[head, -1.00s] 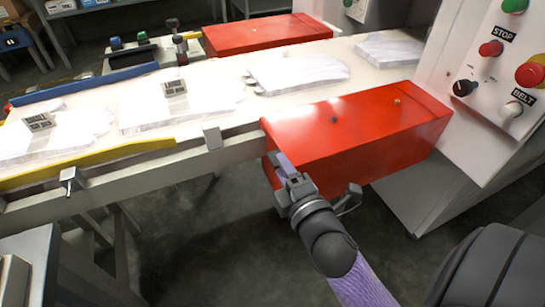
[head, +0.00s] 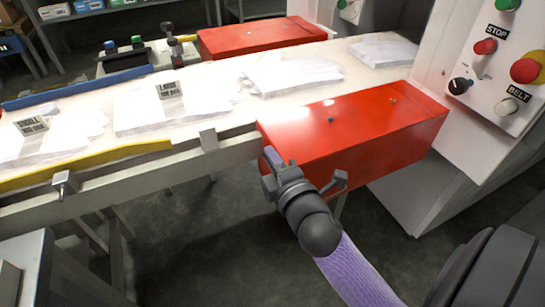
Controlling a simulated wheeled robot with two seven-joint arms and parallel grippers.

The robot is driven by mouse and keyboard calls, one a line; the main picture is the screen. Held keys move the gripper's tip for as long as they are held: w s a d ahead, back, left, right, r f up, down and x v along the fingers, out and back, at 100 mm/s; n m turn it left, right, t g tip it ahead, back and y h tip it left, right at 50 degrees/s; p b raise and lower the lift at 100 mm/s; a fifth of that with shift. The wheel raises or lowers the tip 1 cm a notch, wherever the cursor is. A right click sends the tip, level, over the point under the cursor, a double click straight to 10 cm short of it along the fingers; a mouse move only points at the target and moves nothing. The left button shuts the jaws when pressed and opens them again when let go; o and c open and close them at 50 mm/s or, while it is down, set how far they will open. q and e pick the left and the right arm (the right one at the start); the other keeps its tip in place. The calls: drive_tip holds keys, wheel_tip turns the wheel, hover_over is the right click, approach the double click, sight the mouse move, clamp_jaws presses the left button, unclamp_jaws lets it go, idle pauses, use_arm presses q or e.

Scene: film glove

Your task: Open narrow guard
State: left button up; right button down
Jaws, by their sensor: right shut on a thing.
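The near red guard (head: 355,127) is a long box on the front side of the conveyor, beside the white machine housing. A second red guard (head: 255,38) sits across the belt on the far side. I cannot tell from the picture which is the narrow one. The exact grip is hidden behind the fingers. The guard's top looks flat, and no opening shows. My left gripper is not in view.
A yellow rail (head: 90,165) and a clamp (head: 64,184) line the near left edge. A control panel (head: 497,62) with stop and belt controls is at right. Grey floor (head: 220,240) is clear below.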

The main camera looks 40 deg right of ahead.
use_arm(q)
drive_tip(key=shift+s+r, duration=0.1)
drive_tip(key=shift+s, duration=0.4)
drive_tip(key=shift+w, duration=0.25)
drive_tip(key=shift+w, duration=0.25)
